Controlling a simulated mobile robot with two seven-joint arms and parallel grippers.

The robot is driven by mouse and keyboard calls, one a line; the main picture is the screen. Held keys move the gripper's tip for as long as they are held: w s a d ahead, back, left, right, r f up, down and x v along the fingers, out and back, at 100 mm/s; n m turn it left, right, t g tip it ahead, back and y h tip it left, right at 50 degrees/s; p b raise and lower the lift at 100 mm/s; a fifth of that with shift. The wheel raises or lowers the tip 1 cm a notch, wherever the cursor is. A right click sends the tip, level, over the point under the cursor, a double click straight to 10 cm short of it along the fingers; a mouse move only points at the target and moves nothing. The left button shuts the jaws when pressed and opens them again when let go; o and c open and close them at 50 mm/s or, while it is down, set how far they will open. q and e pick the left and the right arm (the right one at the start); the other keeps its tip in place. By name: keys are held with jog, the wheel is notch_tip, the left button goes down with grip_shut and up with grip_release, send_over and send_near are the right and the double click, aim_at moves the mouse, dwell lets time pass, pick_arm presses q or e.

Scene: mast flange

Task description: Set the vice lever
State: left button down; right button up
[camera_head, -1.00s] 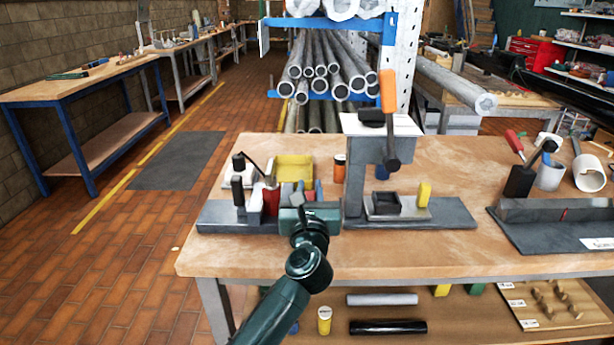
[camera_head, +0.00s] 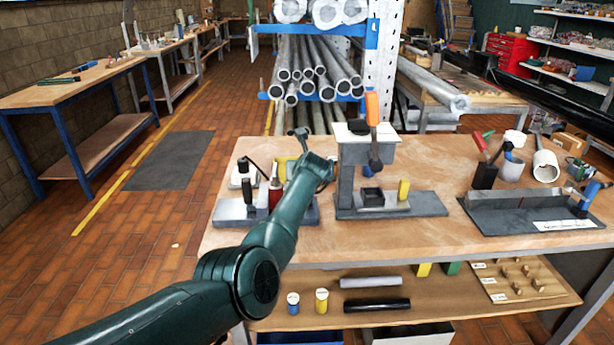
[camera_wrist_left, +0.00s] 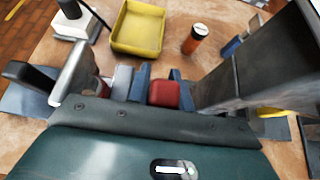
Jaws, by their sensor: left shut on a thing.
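My left gripper (camera_head: 318,165) is over the bench, close to the left side of a grey column-like fixture (camera_head: 346,186). I cannot tell which part is the vice lever. My right gripper is not in view.
A yellow block (camera_head: 403,188) sits on the fixture's base. A long grey trough (camera_head: 530,208) lies at the right.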

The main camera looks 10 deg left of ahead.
pick_arm(q)
jog(key=shift+w+a+g+b, duration=0.15)
jog(key=shift+w+g+b, duration=0.4)
jog(key=shift+w+g, duration=0.05)
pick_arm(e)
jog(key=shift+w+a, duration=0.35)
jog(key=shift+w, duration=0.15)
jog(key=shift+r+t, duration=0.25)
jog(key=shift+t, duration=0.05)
pick_arm(q)
jog(key=shift+r, duration=0.1)
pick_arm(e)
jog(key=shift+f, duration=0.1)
pick_arm(q)
jog(key=c, duration=1.2)
grip_release()
jog(key=shift+w, duration=0.1)
jog(key=shift+c, duration=0.2)
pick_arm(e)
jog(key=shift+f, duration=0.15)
